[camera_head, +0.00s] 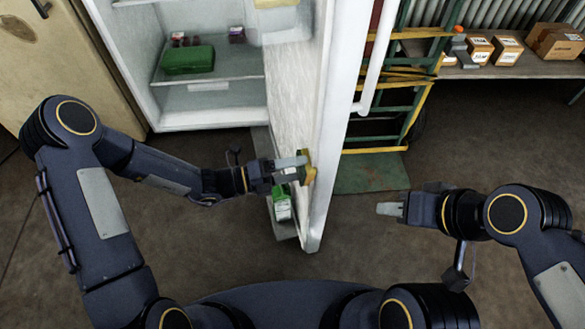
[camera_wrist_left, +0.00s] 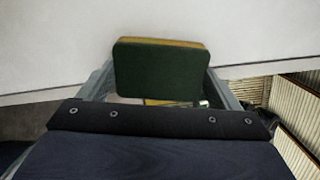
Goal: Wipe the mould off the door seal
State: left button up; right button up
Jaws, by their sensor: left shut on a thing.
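The fridge door (camera_head: 333,110) stands open, seen nearly edge-on. Its pale seal runs along the door's edge, but I cannot make out the seal clearly or any mould on it. My left gripper (camera_head: 292,168) is shut on a sponge (camera_head: 309,174), yellow with a dark green face. The sponge is at the lower part of the door, by its inner edge. In the left wrist view the sponge (camera_wrist_left: 160,70) is between the fingers, against or very near the white door surface; contact is unclear. My right gripper (camera_head: 391,209) is right of the door, apart from everything; its jaw gap is hidden.
The open fridge holds a green box (camera_head: 188,60) and small jars on a shelf (camera_head: 235,71). A green-and-white carton (camera_head: 282,205) sits in the door's lower bin. A yellow-green metal frame (camera_head: 412,110) and a bench (camera_head: 470,70) with cardboard boxes stand behind right.

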pick_arm(q)
jog(key=shift+s+d+p, duration=0.2)
jog(key=shift+s, duration=0.8)
jog(key=shift+s+d+p, duration=0.15)
jog(key=shift+s+p, duration=0.05)
jog(key=shift+s, duration=0.75)
jog(key=shift+d+r+p, duration=0.1)
jog(key=shift+r+p, duration=1.05)
jog(key=shift+p, duration=0.05)
jog(key=w, duration=0.2)
jog(key=w+p, duration=0.1)
jog(key=w, duration=0.1)
jog(key=shift+a+f, duration=0.1)
jog(key=shift+a, duration=0.3)
jog(key=shift+s+a+p, duration=0.15)
jog(key=shift+a+p, duration=0.15)
jog(key=shift+a, duration=0.7)
jog(key=shift+s+a+p, duration=0.2)
jog(key=shift+a+p, duration=0.05)
jog(key=shift+a, duration=0.7)
jog(key=shift+s+a+p, duration=0.15)
jog(key=shift+a+p, duration=0.15)
jog(key=shift+a, duration=0.7)
jog(key=shift+a, duration=0.1)
